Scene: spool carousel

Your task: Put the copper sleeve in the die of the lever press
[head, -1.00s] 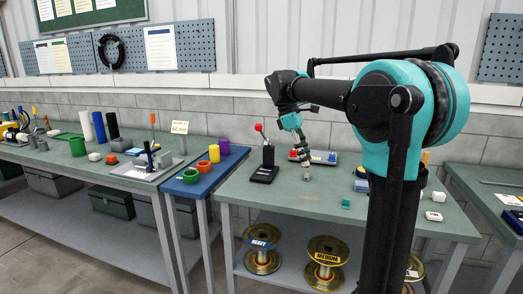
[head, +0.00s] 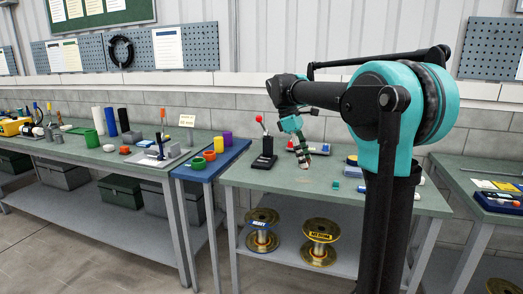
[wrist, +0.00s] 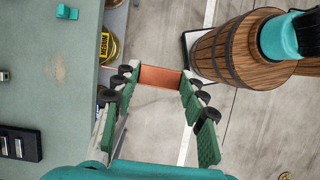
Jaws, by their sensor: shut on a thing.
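The copper sleeve (wrist: 160,78) shows in the wrist view as a reddish-brown piece between the fingertips. My gripper (wrist: 158,84), with green pads, is shut on it. In the head view my gripper (head: 303,160) hangs at the middle bench, right of the press; the sleeve is too small to make out there. The lever press (head: 264,152) is black with a red knob on its upright lever and stands at the bench's left part. Its die is too small to make out. The sleeve is apart from the press.
The middle bench (head: 235,176) has a teal block (head: 335,185) near its front edge and a box with coloured buttons (head: 301,146) behind my gripper. A blue stand (head: 188,173) with coloured rings adjoins at left. Spools (head: 321,240) stand on the shelf below.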

